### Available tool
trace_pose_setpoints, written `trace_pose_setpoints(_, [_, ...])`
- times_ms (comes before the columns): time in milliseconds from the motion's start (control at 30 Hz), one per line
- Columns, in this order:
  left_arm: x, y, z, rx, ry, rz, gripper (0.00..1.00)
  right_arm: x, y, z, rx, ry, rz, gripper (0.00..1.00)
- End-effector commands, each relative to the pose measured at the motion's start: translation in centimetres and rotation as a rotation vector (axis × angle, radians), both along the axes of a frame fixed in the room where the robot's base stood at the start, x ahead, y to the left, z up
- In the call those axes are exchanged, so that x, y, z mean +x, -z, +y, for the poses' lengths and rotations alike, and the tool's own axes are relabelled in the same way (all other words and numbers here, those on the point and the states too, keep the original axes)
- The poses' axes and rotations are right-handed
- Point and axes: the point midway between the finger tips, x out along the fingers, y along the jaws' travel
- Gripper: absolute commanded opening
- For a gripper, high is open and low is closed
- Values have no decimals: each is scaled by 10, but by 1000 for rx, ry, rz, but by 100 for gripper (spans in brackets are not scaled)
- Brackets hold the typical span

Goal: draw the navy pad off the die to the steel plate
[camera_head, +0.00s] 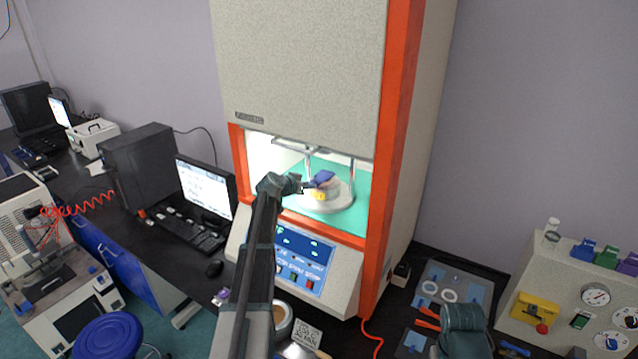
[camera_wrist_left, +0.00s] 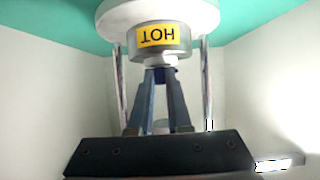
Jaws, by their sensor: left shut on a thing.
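The navy pad (camera_head: 320,178) is at the lit opening of the machine, over the pale round die (camera_head: 338,196) with its yellow label. My left gripper (camera_head: 302,184) reaches in from the left and is shut on the pad's near edge. In the left wrist view the fingertips (camera_wrist_left: 162,74) close on a small dark-blue bit of the pad (camera_wrist_left: 173,70), just by the die (camera_wrist_left: 205,38) marked HOT. The fingers hide most of the pad there.
The orange frame post (camera_head: 390,150) and the raised grey hood (camera_head: 300,70) bound the opening. Thin upright rods (camera_wrist_left: 206,85) flank the die. A control panel (camera_head: 300,260) lies below. A grey mat with rings (camera_head: 462,278) is at right.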

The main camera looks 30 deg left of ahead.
Motion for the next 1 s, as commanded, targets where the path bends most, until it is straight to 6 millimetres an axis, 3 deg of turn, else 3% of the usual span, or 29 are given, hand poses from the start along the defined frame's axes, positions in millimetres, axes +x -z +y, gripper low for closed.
trace_pose_setpoints(433, [-2, -9, 0, 0, 0, 0, 0, 0, -9, 0, 0, 0, 0, 50])
trace_pose_setpoints(1000, [-34, -9, 3, -1, -1, -1, 0, 0, -9, 0, 0, 0, 0, 50])
